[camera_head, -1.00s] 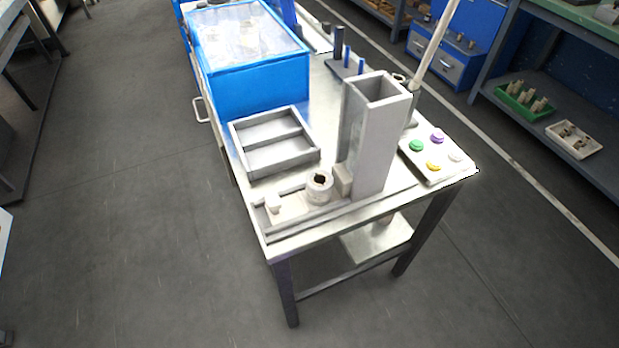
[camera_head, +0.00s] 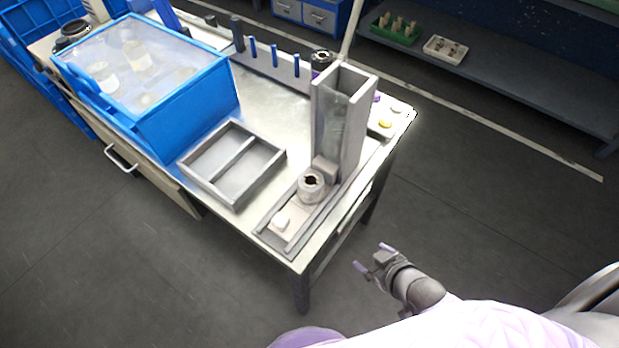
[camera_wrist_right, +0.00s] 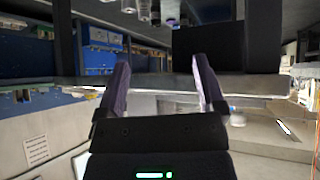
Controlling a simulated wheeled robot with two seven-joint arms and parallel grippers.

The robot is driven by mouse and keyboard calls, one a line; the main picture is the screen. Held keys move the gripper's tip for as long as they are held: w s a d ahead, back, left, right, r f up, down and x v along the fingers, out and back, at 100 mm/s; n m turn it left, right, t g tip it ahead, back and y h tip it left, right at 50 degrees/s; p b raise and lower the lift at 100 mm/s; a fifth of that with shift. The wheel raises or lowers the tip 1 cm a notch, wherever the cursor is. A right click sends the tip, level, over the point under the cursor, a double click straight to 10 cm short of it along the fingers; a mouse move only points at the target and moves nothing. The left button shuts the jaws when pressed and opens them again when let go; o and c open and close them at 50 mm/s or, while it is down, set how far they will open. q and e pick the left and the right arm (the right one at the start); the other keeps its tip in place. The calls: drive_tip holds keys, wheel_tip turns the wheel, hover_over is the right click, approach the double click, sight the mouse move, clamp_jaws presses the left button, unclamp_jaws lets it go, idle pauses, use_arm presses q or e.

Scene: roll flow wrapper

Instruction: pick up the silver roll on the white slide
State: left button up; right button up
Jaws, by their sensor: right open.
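The silver roll (camera_head: 311,185) stands on the white slide (camera_head: 293,209) at the front corner of the table, with a dark hole in its top. It sits close to the foot of the tall grey chute (camera_head: 341,120). My left gripper is not in view.
A grey two-part tray (camera_head: 232,165) lies left of the slide. A blue box with a clear lid (camera_head: 150,80) stands behind it. Blue pegs (camera_head: 274,57) stand along the back, and coloured buttons (camera_head: 385,122) sit right of the chute. Floor in front is clear.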

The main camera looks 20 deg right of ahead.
sight(316, 186)
drive_tip(key=w+a+r+n+t+y+p, duration=0.1)
drive_tip(key=w+a+r+t+y, duration=0.15)
drive_tip(key=r, duration=0.45)
drive_tip(key=w+a+r+t+y+p, duration=0.1)
drive_tip(key=w+a+r, duration=0.25)
drive_tip(key=r, duration=0.45)
drive_tip(key=b+x, duration=0.1)
drive_tip(key=x, duration=0.1)
drive_tip(key=b+x, duration=0.2)
drive_tip(key=x, duration=0.1)
drive_tip(key=d+f+b+x, duration=0.1)
drive_tip(key=x, duration=0.2)
drive_tip(key=shift+d, duration=0.15)
drive_tip(key=shift+b+x, duration=0.4)
drive_tip(key=shift+x, duration=0.6)
drive_tip(key=shift+w+r, duration=0.1)
drive_tip(key=shift+r, duration=0.15)
drive_tip(key=c, duration=0.4)
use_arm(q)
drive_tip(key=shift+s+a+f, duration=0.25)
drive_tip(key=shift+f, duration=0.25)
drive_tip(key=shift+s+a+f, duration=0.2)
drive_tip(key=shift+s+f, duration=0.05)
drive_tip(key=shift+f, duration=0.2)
use_arm(e)
drive_tip(key=c, duration=0.7)
